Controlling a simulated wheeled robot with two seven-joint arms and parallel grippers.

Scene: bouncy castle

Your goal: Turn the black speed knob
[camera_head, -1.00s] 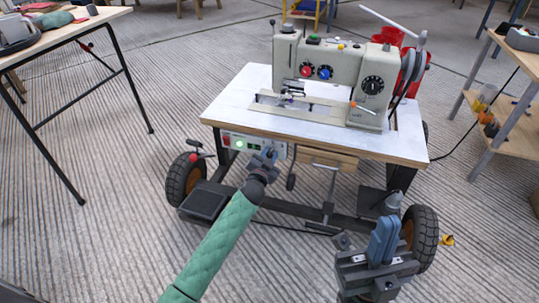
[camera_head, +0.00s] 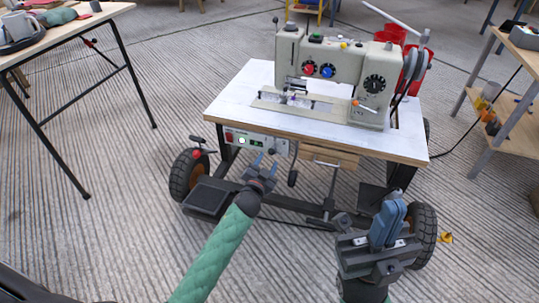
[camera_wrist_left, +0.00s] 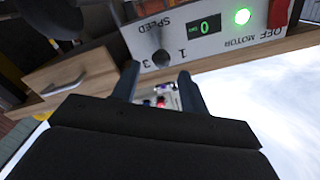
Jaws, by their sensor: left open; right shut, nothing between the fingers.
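The black speed knob (camera_wrist_left: 160,58) sits on the white control panel (camera_wrist_left: 215,45) under the sewing table's edge, beside the word SPEED and the numbers 1 and 3. The small display (camera_wrist_left: 204,27) reads 0, and a green light (camera_wrist_left: 242,16) glows. In the head view the knob (camera_head: 272,151) is a tiny dark spot at the panel's right end. My left gripper (camera_head: 266,161) is open and empty just in front of and below it, its fingertips apart from the knob. My right gripper (camera_head: 393,207) is shut and empty, low at the right.
The sewing machine (camera_head: 335,75) stands on the white tabletop (camera_head: 235,97) above the panel. A wooden drawer (camera_wrist_left: 77,77) with a metal handle is beside the panel.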

